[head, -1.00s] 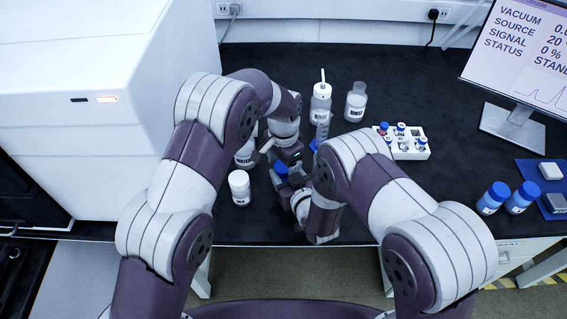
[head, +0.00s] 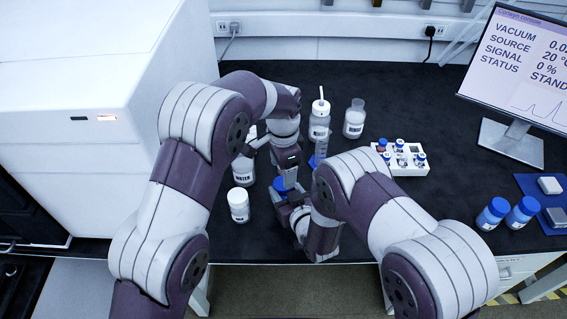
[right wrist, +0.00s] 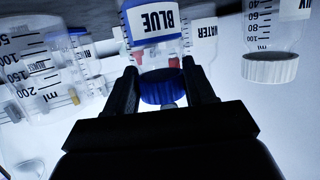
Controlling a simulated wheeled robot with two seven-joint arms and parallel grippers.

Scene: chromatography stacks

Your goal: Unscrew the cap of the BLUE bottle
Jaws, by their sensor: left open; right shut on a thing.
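The blue bottle shows upside down in the right wrist view, with its label BLUE (right wrist: 155,20) at the top and its blue cap (right wrist: 163,88) below. In the head view the blue cap (head: 282,185) shows between my grippers; most of the bottle is hidden. My right gripper (right wrist: 163,68) is shut on the bottle, with one dark finger on each side near the neck and cap. My left gripper (head: 288,178) is open and points down just above the cap. Whether its fingers touch the cap cannot be told.
A water bottle (head: 243,172) and a white-capped bottle (head: 238,205) stand close by on the left. A wash bottle (head: 319,125), a clear bottle (head: 354,120) and a vial rack (head: 410,168) stand behind and right. Blue-capped bottles (head: 493,213) stand at the right edge.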

